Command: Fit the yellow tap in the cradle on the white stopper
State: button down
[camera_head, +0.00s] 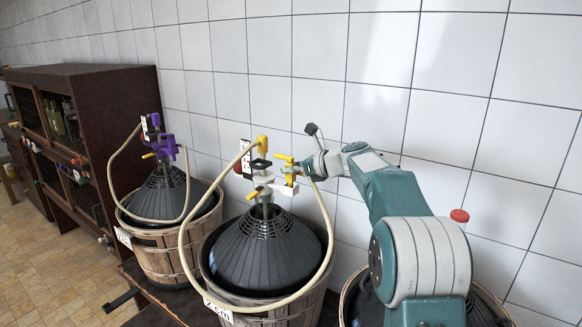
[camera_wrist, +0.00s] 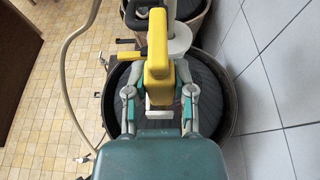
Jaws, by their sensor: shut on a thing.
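My gripper (camera_wrist: 159,92) is shut on the yellow tap (camera_wrist: 157,65), which stands between its two fingers in the wrist view. A yellow lever sticks out to the tap's left. In the head view my gripper (camera_head: 297,169) holds the tap (camera_head: 289,178) just right of the middle demijohn's neck. The white stopper (camera_head: 262,181) sits on that neck, close to the tap. A white part (camera_wrist: 180,40) of it shows behind the tap in the wrist view. The cradle is hard to make out, and I cannot tell whether the tap touches it.
A beige hose (camera_head: 184,237) loops around the middle basket (camera_head: 314,303), with a yellow end piece (camera_head: 263,144) above the stopper. A left basket (camera_head: 157,262) carries a purple tap (camera_head: 165,147). A dark cabinet (camera_head: 103,110) stands at left. The tiled wall (camera_head: 385,45) is close behind.

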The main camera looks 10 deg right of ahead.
jog(key=shift+f, duration=1.15)
dwell(0.4)
jog(key=shift+c, duration=1.9)
grip_release()
jog(key=v, duration=1.2)
jog(key=shift+f, duration=0.1)
